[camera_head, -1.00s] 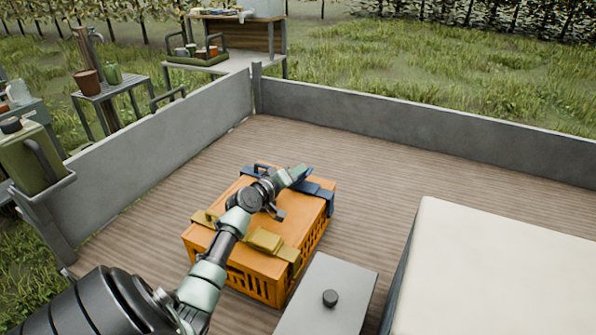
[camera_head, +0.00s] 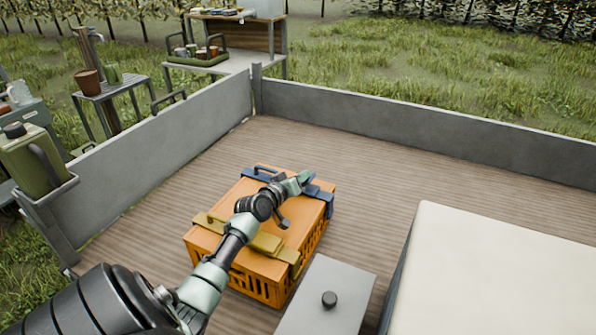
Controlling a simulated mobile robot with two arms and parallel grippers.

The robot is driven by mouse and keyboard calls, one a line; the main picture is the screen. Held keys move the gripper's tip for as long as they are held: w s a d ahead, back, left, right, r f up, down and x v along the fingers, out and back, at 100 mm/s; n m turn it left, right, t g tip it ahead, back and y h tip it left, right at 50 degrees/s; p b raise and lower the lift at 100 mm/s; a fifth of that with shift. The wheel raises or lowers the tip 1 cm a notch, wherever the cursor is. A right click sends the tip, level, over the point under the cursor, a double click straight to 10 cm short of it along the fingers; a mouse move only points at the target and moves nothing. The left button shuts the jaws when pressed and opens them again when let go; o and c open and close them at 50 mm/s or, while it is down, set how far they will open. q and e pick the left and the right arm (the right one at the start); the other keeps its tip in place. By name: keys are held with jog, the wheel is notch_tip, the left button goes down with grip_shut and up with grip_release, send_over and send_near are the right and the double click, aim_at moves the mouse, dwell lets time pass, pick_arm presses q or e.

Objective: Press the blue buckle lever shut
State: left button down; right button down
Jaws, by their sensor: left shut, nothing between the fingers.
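An orange crate (camera_head: 231,269) with a lid stands on the wooden bed floor. A blue strap with a buckle (camera_head: 322,196) crosses its far end, and a yellow strap (camera_head: 266,243) crosses its near end. My left gripper (camera_head: 304,178) is shut and empty, over the blue strap near the right part of the lid. The gripper and wrist cover part of the blue strap. I cannot tell whether the fingertips touch the blue lever or how far it is folded. My right gripper is not in view.
A grey box with a black knob (camera_head: 329,299) stands close to the crate's near right side. A large cream-topped block (camera_head: 500,270) is at the right. Grey side walls (camera_head: 420,125) bound the bed. The floor beyond the crate is clear.

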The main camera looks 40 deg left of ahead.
aim_at(310, 180)
pick_arm(q)
jog(key=m+p, duration=0.1)
jog(key=d+m+p, duration=0.1)
jog(key=shift+w+d+f+m+y, duration=0.2)
jog(key=shift+d+f+m+y, duration=0.1)
jog(key=shift+f+m, duration=0.1)
jog(key=shift+d+f+m+g+y+p, duration=0.15)
jog(key=shift+f+m+g+y+p, duration=0.2)
jog(key=shift+p, duration=0.2)
jog(key=shift+w+f, duration=0.1)
jog(key=shift+f, duration=0.2)
jog(key=r+p, duration=0.4)
jog(key=r, duration=0.1)
jog(key=shift+w, duration=0.2)
jog(key=shift+s+d+f, duration=0.2)
jog(key=shift+s, duration=0.35)
jog(key=shift+s+d+f, duration=0.2)
jog(key=shift+s, duration=0.3)
jog(key=v, duration=0.8)
jog(key=shift+d+r+b, duration=0.15)
jog(key=shift+b, duration=0.15)
